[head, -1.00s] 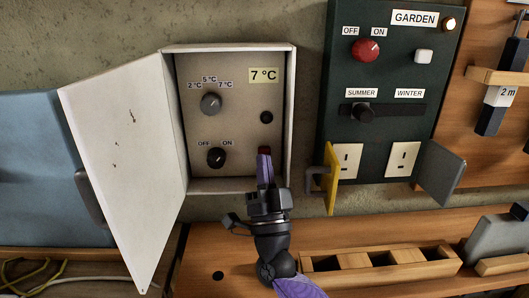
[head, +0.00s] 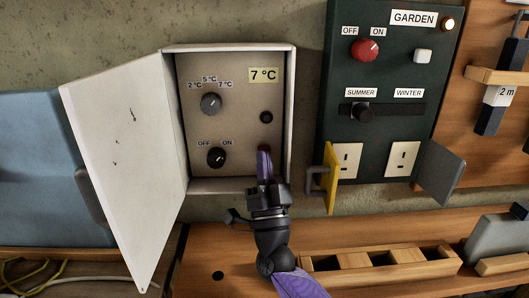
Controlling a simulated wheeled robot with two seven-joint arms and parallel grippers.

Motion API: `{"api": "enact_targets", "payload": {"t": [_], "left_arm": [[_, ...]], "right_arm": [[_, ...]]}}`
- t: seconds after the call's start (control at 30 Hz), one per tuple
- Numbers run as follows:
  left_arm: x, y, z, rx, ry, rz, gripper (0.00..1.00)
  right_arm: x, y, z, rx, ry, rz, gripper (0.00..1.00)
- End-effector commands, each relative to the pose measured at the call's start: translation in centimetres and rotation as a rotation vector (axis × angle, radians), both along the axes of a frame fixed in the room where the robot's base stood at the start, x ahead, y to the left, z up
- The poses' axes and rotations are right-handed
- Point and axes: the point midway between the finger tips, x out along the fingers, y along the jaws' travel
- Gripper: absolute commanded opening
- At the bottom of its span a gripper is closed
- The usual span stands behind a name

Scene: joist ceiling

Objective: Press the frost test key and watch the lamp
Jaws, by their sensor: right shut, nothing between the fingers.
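An open white control box (head: 291,120) holds a beige panel labelled 7 °C. A dark round lamp (head: 266,117) on its right side looks unlit. Below it is a dark red key (head: 266,149), mostly hidden behind my right gripper's fingers. My right gripper (head: 264,155) is shut and empty, its purple fingertips at the key. I cannot tell whether they touch or press it. My left gripper is not in view.
The white door (head: 125,165) stands open on the left. A dark GARDEN panel (head: 390,75) at the right has a lit lamp (head: 447,24), a red knob (head: 366,50) and a yellow flap (head: 331,180) jutting out. A wooden rack (head: 415,262) lies on the shelf below.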

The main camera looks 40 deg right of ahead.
Motion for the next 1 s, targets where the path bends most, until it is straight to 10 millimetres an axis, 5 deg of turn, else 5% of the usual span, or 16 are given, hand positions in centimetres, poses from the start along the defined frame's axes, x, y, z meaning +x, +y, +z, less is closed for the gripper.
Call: {"api": "enact_targets", "payload": {"t": [0.83, 1.0], "left_arm": [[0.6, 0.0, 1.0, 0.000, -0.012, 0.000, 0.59], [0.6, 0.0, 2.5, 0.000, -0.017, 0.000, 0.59]], "right_arm": [[-1.6, 1.0, -0.2, 0.000, 0.002, 0.000, 0.00], [-3.3, 2.0, 0.2, 0.001, 0.003, 0.001, 0.00]]}}
